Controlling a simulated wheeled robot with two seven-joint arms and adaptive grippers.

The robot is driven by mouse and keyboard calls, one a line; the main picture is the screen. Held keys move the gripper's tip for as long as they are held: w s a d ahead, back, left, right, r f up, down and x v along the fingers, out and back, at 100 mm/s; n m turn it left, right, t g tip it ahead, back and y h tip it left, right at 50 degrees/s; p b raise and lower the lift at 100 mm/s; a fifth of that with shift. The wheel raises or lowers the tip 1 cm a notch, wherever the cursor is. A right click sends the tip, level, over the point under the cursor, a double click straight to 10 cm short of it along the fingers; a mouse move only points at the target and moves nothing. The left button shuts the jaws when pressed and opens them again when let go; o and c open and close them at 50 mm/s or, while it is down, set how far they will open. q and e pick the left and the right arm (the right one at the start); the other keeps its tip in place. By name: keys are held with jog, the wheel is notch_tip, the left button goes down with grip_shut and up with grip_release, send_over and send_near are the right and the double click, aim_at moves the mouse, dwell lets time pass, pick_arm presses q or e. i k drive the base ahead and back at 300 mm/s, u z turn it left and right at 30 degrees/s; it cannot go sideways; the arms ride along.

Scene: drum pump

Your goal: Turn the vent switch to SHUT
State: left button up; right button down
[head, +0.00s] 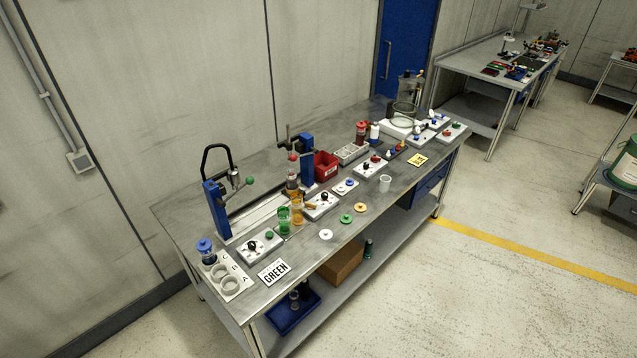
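Several small pale control boxes stand on the metal workbench (185,215). One box near the left end (262,249) carries a black knob and a green button. A second box in the middle (321,207) carries a black knob. A third box farther right (369,169) carries a black knob and a red button. The lettering is too small to read, so I cannot tell which one is the vent switch or where it points. Neither of my grippers is in view.
Blue upright frames (217,208) stand behind the boxes. The floor in front (480,300) is clear.

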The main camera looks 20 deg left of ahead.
aim_at(309, 206)
jog(key=u, duration=0.6)
jog(key=k, duration=0.95)
jog(key=u, duration=0.55)
jog(key=i, duration=1.6)
jog(key=z, duration=1.1)
